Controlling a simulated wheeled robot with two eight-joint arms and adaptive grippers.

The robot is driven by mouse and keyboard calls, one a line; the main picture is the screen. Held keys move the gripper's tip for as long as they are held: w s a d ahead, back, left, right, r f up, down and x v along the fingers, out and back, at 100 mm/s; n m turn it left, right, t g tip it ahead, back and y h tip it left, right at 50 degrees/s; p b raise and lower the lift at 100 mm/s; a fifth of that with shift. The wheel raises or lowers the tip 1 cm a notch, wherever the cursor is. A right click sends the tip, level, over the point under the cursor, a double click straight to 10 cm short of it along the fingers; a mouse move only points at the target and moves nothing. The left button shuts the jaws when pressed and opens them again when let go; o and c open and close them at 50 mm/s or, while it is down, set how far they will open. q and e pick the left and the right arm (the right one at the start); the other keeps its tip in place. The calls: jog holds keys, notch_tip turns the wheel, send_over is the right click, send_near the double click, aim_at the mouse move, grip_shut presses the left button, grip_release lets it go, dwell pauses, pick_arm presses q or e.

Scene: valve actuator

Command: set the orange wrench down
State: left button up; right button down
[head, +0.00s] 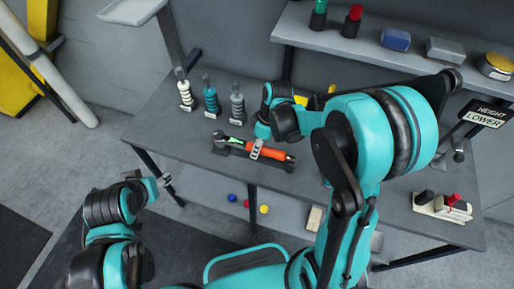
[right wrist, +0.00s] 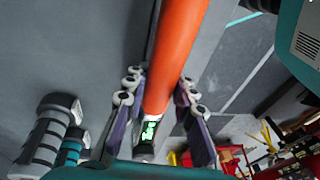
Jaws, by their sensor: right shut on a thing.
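The orange wrench (head: 268,153) lies across the grey bench in the head view, its green-lit display (head: 236,141) towards the left. A dark rest (head: 285,165) shows beneath it; I cannot tell whether the wrench touches it. My right gripper (head: 257,149) is shut on the wrench from above. In the right wrist view the fingers (right wrist: 159,95) stand on both sides of the orange handle (right wrist: 178,45), with the lit display (right wrist: 149,130) between them. My left gripper (head: 164,181) is off the bench's front left edge, away from the wrench; its opening is too small to tell.
Several bottle-like tools (head: 211,98) stand at the back left of the bench (head: 170,130). A shelf (head: 300,32) with several items is above the back. A block with red and black parts (head: 442,206) sits at the right. Small balls (head: 264,209) lie below the bench.

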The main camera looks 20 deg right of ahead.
jog(key=shift+f+b, duration=0.75)
jog(key=shift+f, duration=0.2)
jog(key=c, duration=1.2)
grip_release()
jog(key=shift+o, duration=0.2)
jog(key=shift+r, duration=0.1)
jog(key=v, duration=1.1)
jog(key=shift+r, duration=0.4)
jog(key=s+d+m+t+h+b, duration=0.1)
jog(key=s+d+m+t+h, duration=0.1)
jog(key=s+m+t, duration=0.5)
jog(key=s+m, duration=0.3)
jog(key=m, duration=0.1)
jog(key=shift+s+h+b, duration=0.3)
jog(key=shift+h, duration=0.1)
